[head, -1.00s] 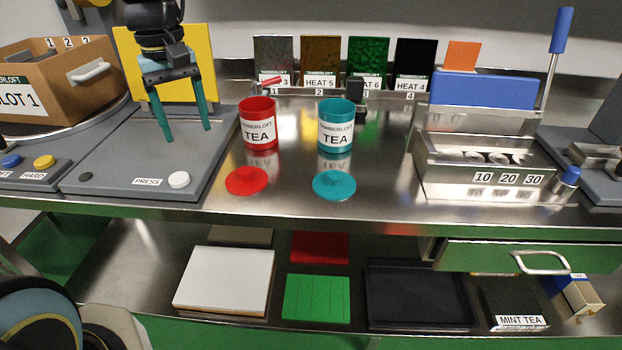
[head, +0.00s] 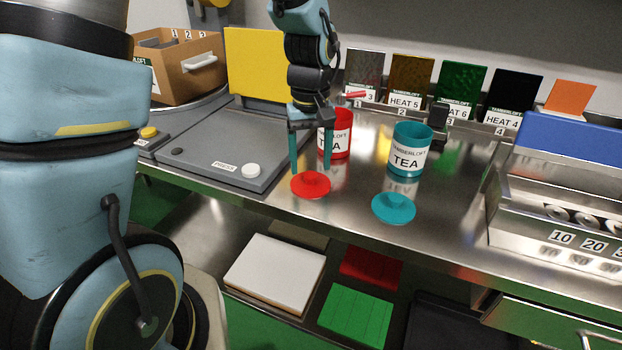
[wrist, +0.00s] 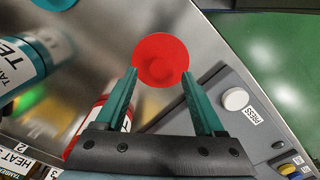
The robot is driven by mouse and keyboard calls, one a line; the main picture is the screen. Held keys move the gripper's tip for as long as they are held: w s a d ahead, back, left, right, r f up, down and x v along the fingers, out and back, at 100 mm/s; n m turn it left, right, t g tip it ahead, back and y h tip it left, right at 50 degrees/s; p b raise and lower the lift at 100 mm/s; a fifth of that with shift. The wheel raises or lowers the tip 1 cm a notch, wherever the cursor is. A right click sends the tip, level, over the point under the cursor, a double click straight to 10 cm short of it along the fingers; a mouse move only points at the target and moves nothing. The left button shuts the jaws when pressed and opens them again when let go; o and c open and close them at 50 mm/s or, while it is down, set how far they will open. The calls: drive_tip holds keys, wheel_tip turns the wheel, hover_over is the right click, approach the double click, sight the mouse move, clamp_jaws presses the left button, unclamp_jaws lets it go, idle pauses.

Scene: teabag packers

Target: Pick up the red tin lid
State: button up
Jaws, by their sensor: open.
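The red tin lid (head: 311,186) lies flat on the steel counter, with a small round knob on top. My gripper (head: 311,172) is open and points down above the lid, its two teal fingers spread towards its left and right sides. In the wrist view, the lid (wrist: 161,59) shows just beyond and between the fingertips (wrist: 158,72). The exact height gap between fingertips and lid is hard to tell. The red tea tin (head: 341,134) stands open behind my gripper, which partly hides it.
The teal tin (head: 409,150) and its teal lid (head: 394,207) are to the right. The grey press plate (head: 220,146) with a white button (head: 251,170) is to the left. The counter's front edge runs close in front of the lids.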

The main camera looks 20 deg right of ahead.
sight(310, 180)
drive_tip(key=shift+f, duration=1.4)
drive_tip(key=shift+c, duration=0.3)
clamp_jaws()
